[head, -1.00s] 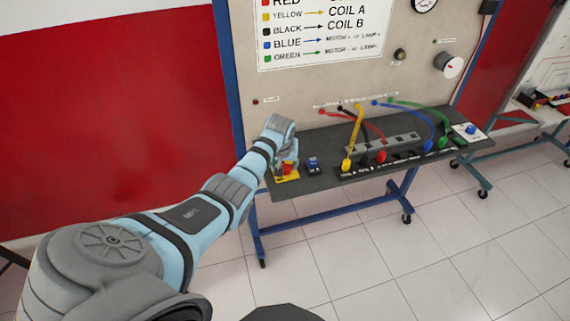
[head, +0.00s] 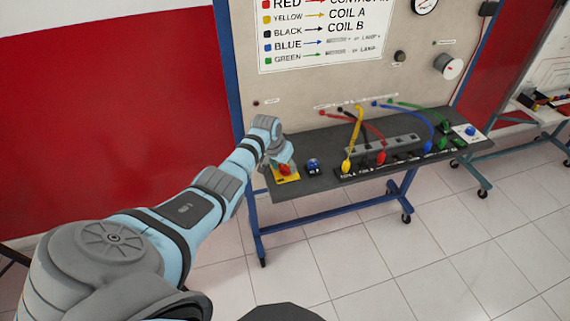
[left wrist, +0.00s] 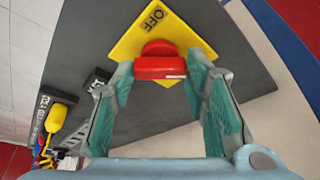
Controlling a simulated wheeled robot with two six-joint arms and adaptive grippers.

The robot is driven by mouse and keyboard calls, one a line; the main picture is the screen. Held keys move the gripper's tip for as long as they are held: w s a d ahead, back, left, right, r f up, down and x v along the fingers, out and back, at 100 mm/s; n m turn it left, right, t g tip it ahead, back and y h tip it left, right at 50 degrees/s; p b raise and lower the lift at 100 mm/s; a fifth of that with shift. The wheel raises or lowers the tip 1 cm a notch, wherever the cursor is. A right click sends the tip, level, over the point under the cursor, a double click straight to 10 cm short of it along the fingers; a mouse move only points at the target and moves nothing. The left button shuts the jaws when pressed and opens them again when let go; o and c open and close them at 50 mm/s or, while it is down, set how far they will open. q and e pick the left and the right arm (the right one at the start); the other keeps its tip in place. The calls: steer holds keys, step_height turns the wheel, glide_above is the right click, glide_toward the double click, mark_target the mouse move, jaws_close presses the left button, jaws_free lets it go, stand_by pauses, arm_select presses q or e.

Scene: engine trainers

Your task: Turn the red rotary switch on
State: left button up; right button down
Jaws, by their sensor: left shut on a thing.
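The red rotary switch (head: 285,169) sits on a yellow plate (head: 293,178) at the left end of the dark bench shelf. In the left wrist view the red handle (left wrist: 160,68) lies between my two teal finger pads, with "OFF" printed on the yellow plate (left wrist: 185,32) beyond it. My left gripper (head: 283,165) reaches down from the upper left and is shut on the red handle; it also shows in the left wrist view (left wrist: 162,64). The gripper partly covers the switch in the head view. My right gripper is not in view.
A blue switch (head: 313,165) stands just right of the yellow plate. Farther right are a grey socket block (head: 382,145) and coloured plugs with arching cables (head: 360,125). An upright panel (head: 300,90) rises behind the shelf (head: 325,187).

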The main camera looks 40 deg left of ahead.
arm_select(q)
steer(key=shift+a+f+m+h+b, duration=0.15)
steer(key=shift+m+h+b, duration=0.3)
steer(key=shift+m, duration=0.45)
steer(key=m+h+b, duration=0.1)
steer(key=m+b, duration=0.1)
steer(key=b, duration=0.1)
steer(key=m+h+b, duration=0.1)
steer(key=m+b, duration=0.2)
steer(key=b, duration=0.1)
steer(key=shift+f, duration=0.1)
steer(key=shift+r+m+g+h+b, duration=0.2)
steer(key=shift+m+g+h+b, duration=0.1)
steer(key=shift+m+b, duration=0.5)
steer(key=o, duration=1.1)
steer(key=shift+o, duration=0.2)
steer(key=shift+a+r, duration=0.1)
steer(key=shift+r, duration=0.1)
steer(key=v, duration=1.1)
steer(key=shift+r, duration=0.35)
